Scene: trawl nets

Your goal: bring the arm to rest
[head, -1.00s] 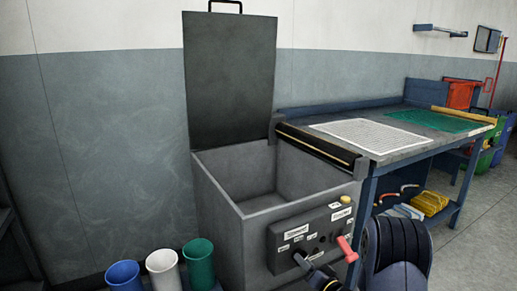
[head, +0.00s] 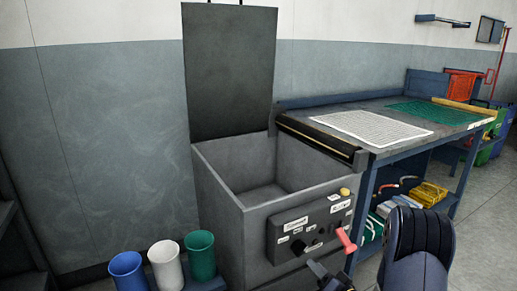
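My arm shows at the bottom right as a dark blue and black link. The end of my gripper (head: 325,275) is at the bottom edge, in front of the control panel (head: 312,227) of a grey tank (head: 228,224). It is small and partly cut off, so I cannot tell whether its fingers are open or shut. The panel has a black knob, white labels, a yellow button (head: 345,192) and a red lever (head: 346,240). My gripper appears apart from the knob, just below it in the picture. The tank's dark lid (head: 230,75) stands open.
A workbench (head: 350,142) adjoins the tank on the right, with a white net (head: 370,127) and a green net (head: 435,114) on top. Blue, white and green cups (head: 201,256) stand at the lower left. Open floor (head: 487,210) lies at the right.

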